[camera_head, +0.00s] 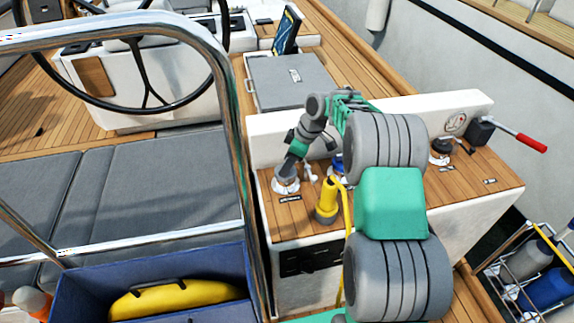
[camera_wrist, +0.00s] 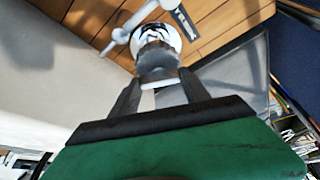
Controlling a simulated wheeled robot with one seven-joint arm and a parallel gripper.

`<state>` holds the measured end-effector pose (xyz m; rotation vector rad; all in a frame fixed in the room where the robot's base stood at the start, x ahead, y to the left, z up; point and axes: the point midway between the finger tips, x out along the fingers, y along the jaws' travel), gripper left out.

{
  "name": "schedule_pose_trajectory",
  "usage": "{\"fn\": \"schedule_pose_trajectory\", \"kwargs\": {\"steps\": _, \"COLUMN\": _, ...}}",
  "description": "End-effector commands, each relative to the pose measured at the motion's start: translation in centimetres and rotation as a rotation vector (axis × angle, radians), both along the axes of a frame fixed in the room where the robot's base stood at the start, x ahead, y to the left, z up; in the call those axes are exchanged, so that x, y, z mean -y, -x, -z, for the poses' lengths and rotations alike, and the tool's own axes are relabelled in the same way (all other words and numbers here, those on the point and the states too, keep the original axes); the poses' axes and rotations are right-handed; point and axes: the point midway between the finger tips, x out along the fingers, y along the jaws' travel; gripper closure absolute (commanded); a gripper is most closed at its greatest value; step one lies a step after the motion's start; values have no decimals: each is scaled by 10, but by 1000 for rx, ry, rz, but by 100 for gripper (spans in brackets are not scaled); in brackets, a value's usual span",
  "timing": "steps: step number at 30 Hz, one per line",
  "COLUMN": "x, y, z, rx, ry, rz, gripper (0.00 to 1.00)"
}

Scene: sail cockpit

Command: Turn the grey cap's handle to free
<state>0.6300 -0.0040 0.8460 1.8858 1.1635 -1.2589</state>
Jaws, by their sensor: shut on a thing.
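The grey cap (camera_head: 285,172) sits on a pale round base on the wooden console top, at its left end. In the wrist view the grey cap (camera_wrist: 157,68) is a short grey cylinder above a shiny collar. My gripper (camera_head: 291,160) reaches down onto it from the upper right. In the wrist view the dark fingers of my gripper (camera_wrist: 157,90) stand on either side of the cap's near end and are shut on it. The handle's exact angle is hard to make out behind the fingers.
A pale lever fitting (camera_head: 311,173) stands close right of the cap. A yellow cylinder (camera_head: 327,200) stands nearer, partly beside my arm. A black fitting (camera_head: 440,150) and a red-handled lever (camera_head: 530,143) are at the right. A steel rail (camera_head: 237,150) rises at the left.

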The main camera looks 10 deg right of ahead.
Motion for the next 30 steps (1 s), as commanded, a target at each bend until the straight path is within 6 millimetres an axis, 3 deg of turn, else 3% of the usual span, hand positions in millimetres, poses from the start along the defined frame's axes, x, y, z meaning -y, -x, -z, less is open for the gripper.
{"fn": "schedule_pose_trajectory", "kwargs": {"steps": 15, "x": 1, "y": -2, "z": -1, "rx": -2, "ry": 0, "rz": -387, "gripper": 86}}
{"fn": "schedule_pose_trajectory", "kwargs": {"steps": 30, "x": 0, "y": -3, "z": 0, "rx": -1, "ry": 0, "rz": -482, "gripper": 86}}
